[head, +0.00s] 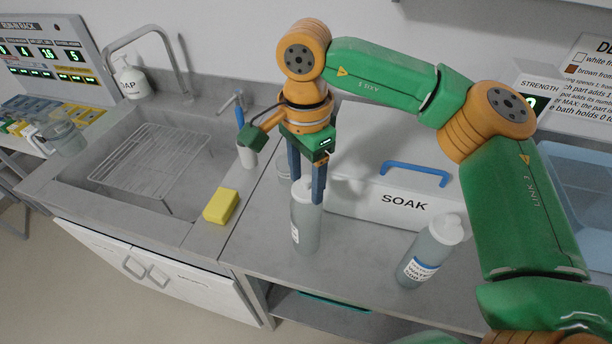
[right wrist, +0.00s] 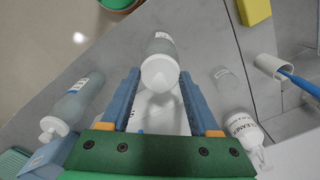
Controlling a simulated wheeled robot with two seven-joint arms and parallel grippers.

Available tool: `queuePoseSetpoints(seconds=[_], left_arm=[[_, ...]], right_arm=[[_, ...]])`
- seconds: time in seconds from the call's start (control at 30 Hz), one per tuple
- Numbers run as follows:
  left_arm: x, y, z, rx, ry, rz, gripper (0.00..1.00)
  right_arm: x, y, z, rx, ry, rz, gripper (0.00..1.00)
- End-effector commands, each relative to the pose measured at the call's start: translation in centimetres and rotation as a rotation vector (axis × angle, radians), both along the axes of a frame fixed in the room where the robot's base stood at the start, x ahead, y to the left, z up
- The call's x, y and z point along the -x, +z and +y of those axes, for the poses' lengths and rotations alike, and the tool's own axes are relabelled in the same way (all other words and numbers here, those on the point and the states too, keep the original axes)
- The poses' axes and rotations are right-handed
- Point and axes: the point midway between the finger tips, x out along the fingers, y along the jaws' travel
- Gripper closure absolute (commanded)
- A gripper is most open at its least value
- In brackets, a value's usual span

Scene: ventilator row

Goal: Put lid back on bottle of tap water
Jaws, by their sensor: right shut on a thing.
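A translucent grey bottle (head: 305,225) with a white lid (head: 303,189) stands upright on the steel counter, in front of the SOAK box. My right gripper (head: 307,192) points down over it, its two blue fingers shut on the white lid. In the right wrist view the lid (right wrist: 160,72) sits between the fingertips, with the bottle (right wrist: 160,45) directly beyond it. I cannot tell whether the lid is seated or just above the neck. The bottle's label is turned aside and unreadable. A second bottle (head: 425,255), labelled with "WATER", stands to the right with a white lid on. My left gripper is not in view.
The white SOAK box (head: 390,205) with a blue handle stands close behind. A yellow sponge (head: 221,206) lies at the sink's edge. A white cup (head: 247,155) with a blue brush, a glass (right wrist: 226,80) and a cleaner bottle (right wrist: 242,126) are near the gripper.

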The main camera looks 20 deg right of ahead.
Motion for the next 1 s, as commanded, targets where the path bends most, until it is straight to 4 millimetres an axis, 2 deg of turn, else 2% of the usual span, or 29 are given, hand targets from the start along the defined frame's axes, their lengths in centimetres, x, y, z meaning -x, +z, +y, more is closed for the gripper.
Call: queuePoseSetpoints(seconds=[0.27,0.3,0.4,0.43,1.0], left_arm=[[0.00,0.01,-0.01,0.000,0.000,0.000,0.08],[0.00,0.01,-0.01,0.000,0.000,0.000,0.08],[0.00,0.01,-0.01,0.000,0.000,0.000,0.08],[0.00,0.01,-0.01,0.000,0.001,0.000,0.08],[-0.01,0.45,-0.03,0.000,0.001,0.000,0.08]], right_arm=[[0.00,-0.03,0.01,0.000,0.000,0.000,0.89],[0.00,-0.03,0.01,0.000,0.000,0.000,0.35],[0.00,-0.03,0.01,0.000,0.000,0.000,0.08],[0.00,-0.03,0.01,0.000,0.000,0.000,0.03],[0.01,0.44,0.02,0.000,0.001,0.001,0.00]])
